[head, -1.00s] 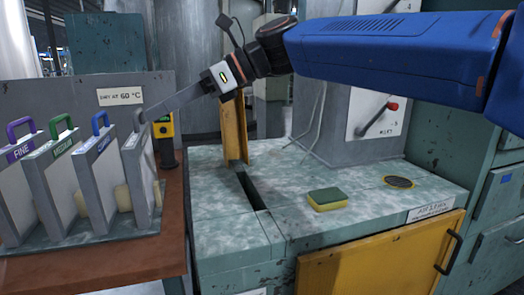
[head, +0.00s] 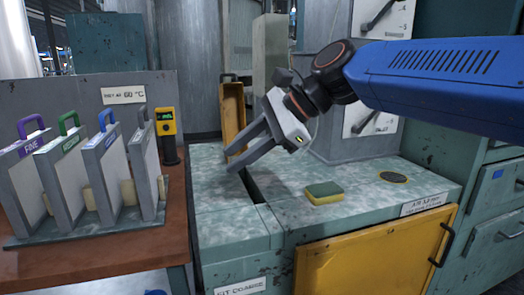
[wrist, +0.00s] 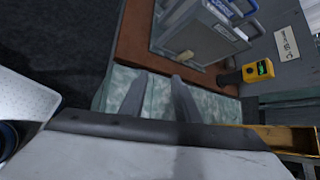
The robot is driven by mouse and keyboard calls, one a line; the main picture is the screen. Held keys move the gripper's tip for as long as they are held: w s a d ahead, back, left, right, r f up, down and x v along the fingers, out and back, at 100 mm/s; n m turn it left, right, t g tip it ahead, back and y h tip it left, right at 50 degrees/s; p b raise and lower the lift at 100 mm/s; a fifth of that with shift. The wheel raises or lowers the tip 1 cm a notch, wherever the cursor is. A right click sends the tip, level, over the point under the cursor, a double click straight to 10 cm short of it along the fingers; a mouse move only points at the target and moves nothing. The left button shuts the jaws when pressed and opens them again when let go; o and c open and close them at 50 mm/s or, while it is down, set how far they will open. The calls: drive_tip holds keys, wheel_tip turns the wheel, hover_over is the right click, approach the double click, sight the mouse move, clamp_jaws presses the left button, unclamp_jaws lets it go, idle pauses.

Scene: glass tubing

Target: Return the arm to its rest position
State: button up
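My gripper (head: 236,163) hangs above the green-mottled bench top (head: 222,209), near the dark slot in it. Its two grey fingers are spread apart with nothing between them. In the wrist view the fingers (wrist: 160,90) also stand apart over the bench, with no object between them. My blue arm reaches in from the right of the head view.
Several framed screens with coloured handles, one labelled FINE (head: 22,185), stand in a rack on the brown table at left. A yellow meter (head: 166,125) stands behind them. A sponge (head: 324,192) lies on the bench, right of the slot. A cabinet rises behind.

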drive_tip(key=s+d+f+n+t+h, duration=0.1)
drive_tip(key=s+d+f+n+h, duration=0.2)
drive_tip(key=d+f, duration=0.6)
drive_tip(key=s+d+f+n+t+h, duration=0.1)
drive_tip(key=s+d+f+n+h, duration=0.2)
drive_tip(key=d+f, duration=0.6)
drive_tip(key=s+d+f+n+t+h, duration=0.1)
drive_tip(key=s+d+f+n+h, duration=0.2)
drive_tip(key=d, duration=1.3)
drive_tip(key=s+f+n, duration=0.3)
drive_tip(key=s+f, duration=0.2)
drive_tip(key=f, duration=0.2)
drive_tip(key=shift+s+n+h, duration=0.25)
drive_tip(key=shift+n+h, duration=0.15)
